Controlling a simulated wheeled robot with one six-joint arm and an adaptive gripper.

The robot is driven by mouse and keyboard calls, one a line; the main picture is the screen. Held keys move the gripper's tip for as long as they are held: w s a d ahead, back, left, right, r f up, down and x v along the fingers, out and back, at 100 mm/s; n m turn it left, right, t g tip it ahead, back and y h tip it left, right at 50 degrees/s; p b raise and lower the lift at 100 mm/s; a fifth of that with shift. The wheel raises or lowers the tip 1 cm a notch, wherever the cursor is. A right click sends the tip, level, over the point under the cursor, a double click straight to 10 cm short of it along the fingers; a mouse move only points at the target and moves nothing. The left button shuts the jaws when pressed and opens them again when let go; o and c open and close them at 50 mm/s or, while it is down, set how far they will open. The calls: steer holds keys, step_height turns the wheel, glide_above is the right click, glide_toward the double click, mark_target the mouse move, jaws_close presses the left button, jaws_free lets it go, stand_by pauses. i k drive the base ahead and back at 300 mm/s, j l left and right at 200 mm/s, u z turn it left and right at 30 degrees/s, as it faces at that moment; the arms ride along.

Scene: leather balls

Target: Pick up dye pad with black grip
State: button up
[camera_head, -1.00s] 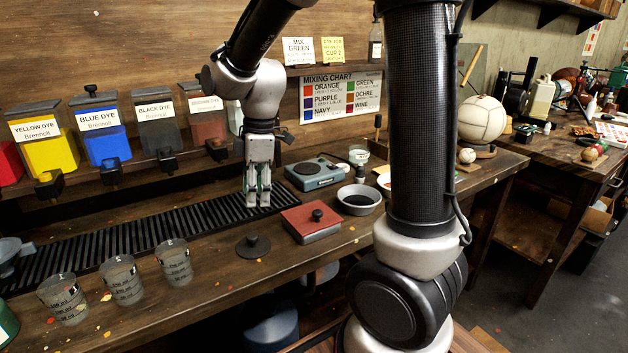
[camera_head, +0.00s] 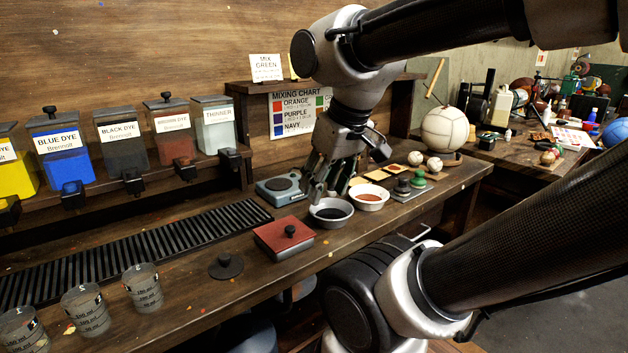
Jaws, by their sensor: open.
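A small pad with a black grip (camera_head: 402,186) stands on a grey tray (camera_head: 411,194) at the right part of the bench. A similar pad with a green grip (camera_head: 418,179) stands close beside it, to its right. My gripper (camera_head: 328,187) is open and empty, with its fingers pointing down. In the picture it is left of the black-grip pad and overlaps the area just behind the dark-filled bowl. Its exact height over the bench is hard to tell.
A bowl of dark liquid (camera_head: 331,212) and a bowl of orange-red liquid (camera_head: 369,197) stand left of the pads. A red block with a black knob (camera_head: 284,238), a black knobbed disc (camera_head: 226,266), a scale (camera_head: 278,189) and two small balls (camera_head: 425,162) are nearby.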

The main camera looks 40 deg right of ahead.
mark_target(402, 190)
steer(key=z, duration=1.5)
